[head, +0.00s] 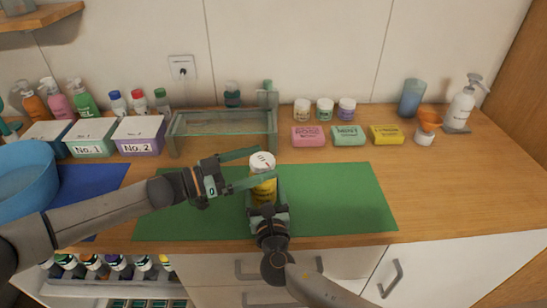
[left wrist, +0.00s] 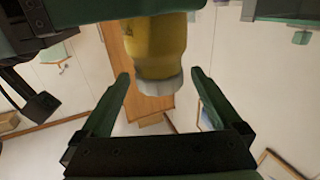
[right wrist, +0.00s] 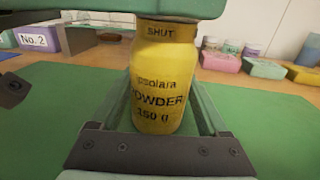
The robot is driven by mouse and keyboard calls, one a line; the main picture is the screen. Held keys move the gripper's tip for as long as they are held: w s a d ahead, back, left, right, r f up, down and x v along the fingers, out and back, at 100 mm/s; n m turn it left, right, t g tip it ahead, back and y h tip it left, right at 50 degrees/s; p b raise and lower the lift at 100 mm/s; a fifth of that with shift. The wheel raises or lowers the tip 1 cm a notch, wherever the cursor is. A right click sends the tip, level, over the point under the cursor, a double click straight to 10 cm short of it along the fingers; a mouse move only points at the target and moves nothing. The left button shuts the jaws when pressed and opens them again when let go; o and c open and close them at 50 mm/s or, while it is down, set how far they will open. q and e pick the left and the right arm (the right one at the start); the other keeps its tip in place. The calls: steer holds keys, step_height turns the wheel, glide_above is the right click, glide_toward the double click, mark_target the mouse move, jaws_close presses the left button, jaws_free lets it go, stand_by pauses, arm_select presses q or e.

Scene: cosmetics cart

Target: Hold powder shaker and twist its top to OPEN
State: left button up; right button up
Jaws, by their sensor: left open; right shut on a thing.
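The yellow powder shaker (head: 263,188) stands upright above the green mat (head: 340,205) with its white top (head: 262,162) up. In the right wrist view its yellow body (right wrist: 163,85) reads "POWDER 150 g", with "SHUT" on the band near the top. My right gripper (head: 267,190) is shut on the shaker's body from the front. My left gripper (head: 258,168) is open, with its green fingers on either side of the white top. In the left wrist view the white top (left wrist: 160,86) lies between and beyond the open fingertips; contact cannot be told.
Boxes No. 1 (head: 88,140) and No. 2 (head: 138,138) and a glass-like tray (head: 222,124) stand behind the mat. Pink (head: 308,137), green and yellow soaps lie at the back right. A blue basin (head: 22,173) is at the left. The mat's right side is clear.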

mark_target(273, 158)
arm_select(q)
steer(key=shift+x, duration=2.1)
steer(key=c, duration=1.4)
